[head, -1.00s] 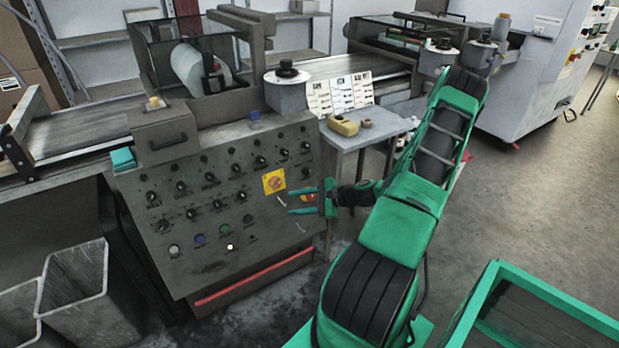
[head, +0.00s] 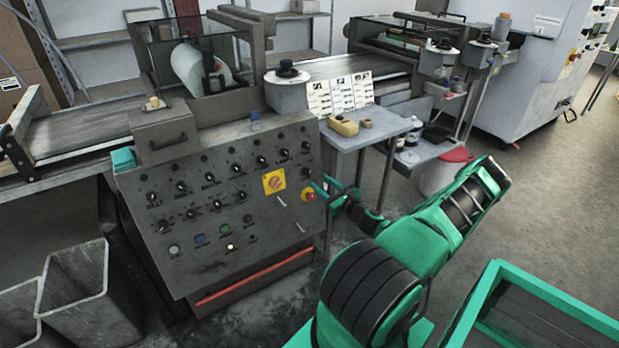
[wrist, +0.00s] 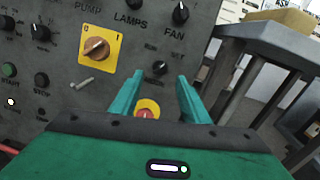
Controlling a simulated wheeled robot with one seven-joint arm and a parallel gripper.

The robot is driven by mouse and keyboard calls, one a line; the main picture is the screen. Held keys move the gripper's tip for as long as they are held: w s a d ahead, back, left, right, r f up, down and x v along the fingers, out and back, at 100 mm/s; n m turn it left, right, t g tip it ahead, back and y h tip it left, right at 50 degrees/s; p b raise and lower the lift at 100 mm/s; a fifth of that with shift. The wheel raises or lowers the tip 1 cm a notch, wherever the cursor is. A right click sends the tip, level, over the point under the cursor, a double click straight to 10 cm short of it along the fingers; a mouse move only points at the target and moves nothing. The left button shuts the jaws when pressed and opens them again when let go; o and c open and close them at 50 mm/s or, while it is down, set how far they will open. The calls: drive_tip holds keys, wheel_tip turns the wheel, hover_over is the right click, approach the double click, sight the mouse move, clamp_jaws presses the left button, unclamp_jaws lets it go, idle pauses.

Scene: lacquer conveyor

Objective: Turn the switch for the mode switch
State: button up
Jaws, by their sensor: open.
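A small black knob marked RUN and SET (wrist: 160,68) is on the sloped grey control panel (head: 205,262). It appears to be the mode switch; the label under it is too small to read. In the wrist view my gripper (wrist: 159,76) is open and empty, with one teal fingertip on each side of the knob's lower edge. I cannot tell whether they touch the panel. In the head view my gripper (head: 319,181) is at the panel's right edge, near this knob.
A red button on a yellow ring (wrist: 147,110) shows between my fingers, below the knob. A yellow plate with an orange rotary switch (wrist: 97,48) is to the left, and the FAN knob (wrist: 180,14) is above. A grey side table (head: 370,135) stands close right of the panel.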

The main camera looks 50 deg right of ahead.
sight(307, 172)
drive_tip(key=w, duration=0.4)
drive_tip(key=w+d, duration=0.1)
drive_tip(key=w, duration=0.1)
drive_tip(key=shift+w, duration=0.3)
drive_tip(key=shift+c, duration=0.7)
drive_tip(key=c, duration=0.9)
